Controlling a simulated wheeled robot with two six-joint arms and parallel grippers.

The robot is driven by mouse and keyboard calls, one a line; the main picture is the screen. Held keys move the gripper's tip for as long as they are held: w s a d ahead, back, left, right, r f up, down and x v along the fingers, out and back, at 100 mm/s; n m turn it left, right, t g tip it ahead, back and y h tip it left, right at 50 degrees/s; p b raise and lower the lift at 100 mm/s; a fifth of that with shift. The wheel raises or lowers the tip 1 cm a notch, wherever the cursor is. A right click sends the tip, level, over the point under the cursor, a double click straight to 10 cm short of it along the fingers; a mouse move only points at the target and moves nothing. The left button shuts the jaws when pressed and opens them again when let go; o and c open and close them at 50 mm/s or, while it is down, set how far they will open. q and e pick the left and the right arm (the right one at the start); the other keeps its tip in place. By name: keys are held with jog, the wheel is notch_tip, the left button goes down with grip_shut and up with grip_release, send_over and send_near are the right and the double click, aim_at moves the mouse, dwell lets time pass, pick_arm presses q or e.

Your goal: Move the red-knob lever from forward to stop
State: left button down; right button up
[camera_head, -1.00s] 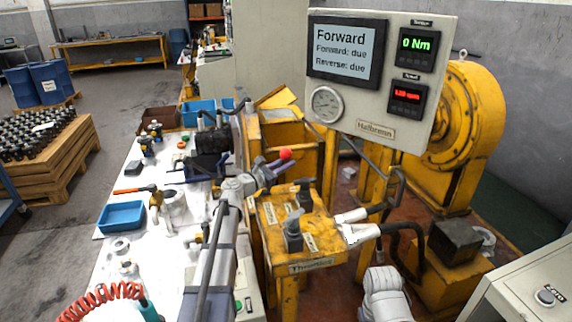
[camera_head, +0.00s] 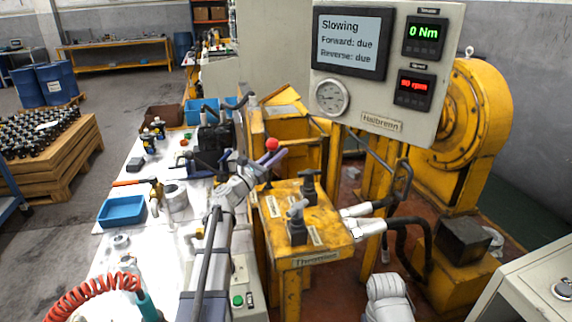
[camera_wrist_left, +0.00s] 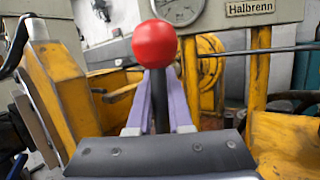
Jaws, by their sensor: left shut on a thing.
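The red knob (camera_head: 272,144) tops a dark lever at the back of the yellow control stand (camera_head: 325,228). My left gripper (camera_head: 266,165) is shut on the lever just below the knob. In the left wrist view the red knob (camera_wrist_left: 155,43) stands above the purple fingers (camera_wrist_left: 158,108), with the dark shaft (camera_wrist_left: 162,98) between them. The display (camera_head: 350,42) reads "Slowing", with "Forward: due" and "Reverse: due" below. A red speed readout (camera_head: 412,88) and a green "0 Nm" readout (camera_head: 424,33) are beside it. My right gripper is not clearly in view.
Two dark-based handles (camera_head: 297,222) stand on the stand's top. Hoses with pale fittings (camera_head: 365,228) leave its right side. A white bench (camera_head: 150,235) with a blue tray (camera_head: 122,211) lies left. A yellow motor housing (camera_head: 480,130) stands at right.

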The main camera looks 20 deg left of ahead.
pick_arm(q)
jog(key=shift+s+a+r+n+t+b, duration=0.15)
jog(key=shift+s+a+n+t+b, duration=0.2)
jog(key=shift+s+a+n+t, duration=0.15)
pick_arm(e)
jog(key=shift+f, duration=0.75)
pick_arm(q)
jog(key=c, duration=0.8)
grip_release()
jog(key=shift+w+a, duration=0.1)
jog(key=shift+c, duration=0.2)
jog(key=b+v, duration=0.2)
jog(key=v, duration=0.5)
jog(key=shift+s+b, duration=0.35)
jog(key=shift+b, duration=0.05)
pick_arm(e)
notch_tip(320, 180, down, 3)
jog(key=shift+r, duration=0.1)
